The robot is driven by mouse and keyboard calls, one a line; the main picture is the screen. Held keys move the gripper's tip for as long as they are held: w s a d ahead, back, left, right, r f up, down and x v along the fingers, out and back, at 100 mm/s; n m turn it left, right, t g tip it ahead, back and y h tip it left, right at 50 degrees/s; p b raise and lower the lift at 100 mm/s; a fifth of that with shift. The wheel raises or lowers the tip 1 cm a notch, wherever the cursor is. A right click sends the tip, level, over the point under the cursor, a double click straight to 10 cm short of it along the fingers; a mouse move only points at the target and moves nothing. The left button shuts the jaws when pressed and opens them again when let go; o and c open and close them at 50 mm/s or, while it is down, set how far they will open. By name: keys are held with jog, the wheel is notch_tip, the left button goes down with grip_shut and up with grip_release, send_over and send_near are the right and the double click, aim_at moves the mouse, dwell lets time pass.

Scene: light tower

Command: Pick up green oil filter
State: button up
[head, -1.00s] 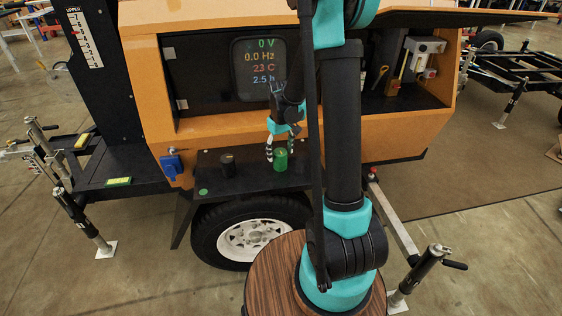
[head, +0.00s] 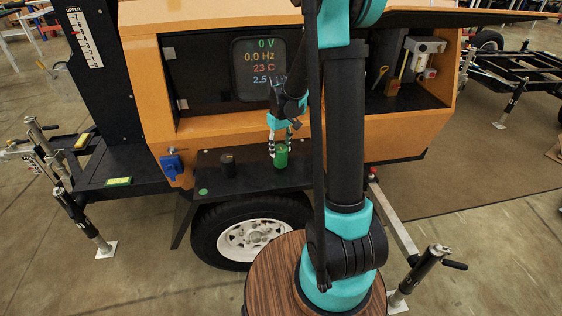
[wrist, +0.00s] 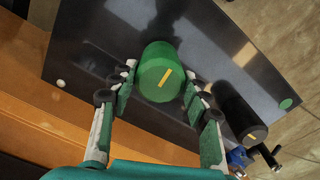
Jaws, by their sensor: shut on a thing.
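The green oil filter (head: 281,157) is a short green cylinder at the black fender shelf (head: 235,183), above the wheel. It fills the middle of the wrist view (wrist: 160,68), with a yellow bar on its top. My gripper (head: 279,150) comes down on it from above. In the wrist view its fingers (wrist: 158,85) lie on both sides of the filter, shut on it. Whether the filter's base touches the shelf or is slightly clear of it I cannot tell.
A black cylinder (head: 227,164) with a yellow bar stands on the same shelf, left of the filter; it also shows in the wrist view (wrist: 240,118). The orange cabinet wall (head: 215,128) rises right behind. A blue socket (head: 172,164) sits on its left corner.

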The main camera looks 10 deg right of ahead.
jog(key=shift+r, duration=2.6)
